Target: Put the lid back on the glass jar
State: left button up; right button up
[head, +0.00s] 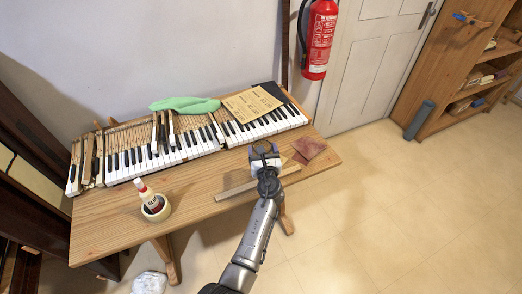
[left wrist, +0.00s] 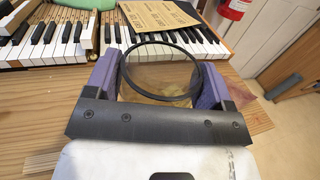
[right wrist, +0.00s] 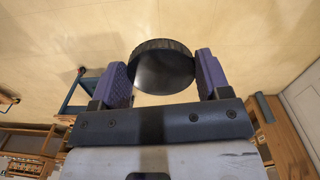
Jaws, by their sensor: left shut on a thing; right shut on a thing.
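The glass jar (left wrist: 160,75) is between the two purple fingers of my left gripper (left wrist: 168,82), which is shut on it. The jar's round mouth with a dark rim is open, and something yellowish shows through the glass. In the head view the jar (head: 264,150) stands near the table's front right, with my left gripper (head: 265,164) at it. The lid (right wrist: 162,66), a black ridged disc, is held between the fingers of my right gripper (right wrist: 162,75) in the right wrist view, with floor behind it. The right gripper and lid are outside the head view.
The table's front left is mostly clear.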

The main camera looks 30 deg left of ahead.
pick_arm(q)
jog(key=o, duration=0.6)
jog(key=c, duration=0.8)
jog(key=shift+c, duration=0.2)
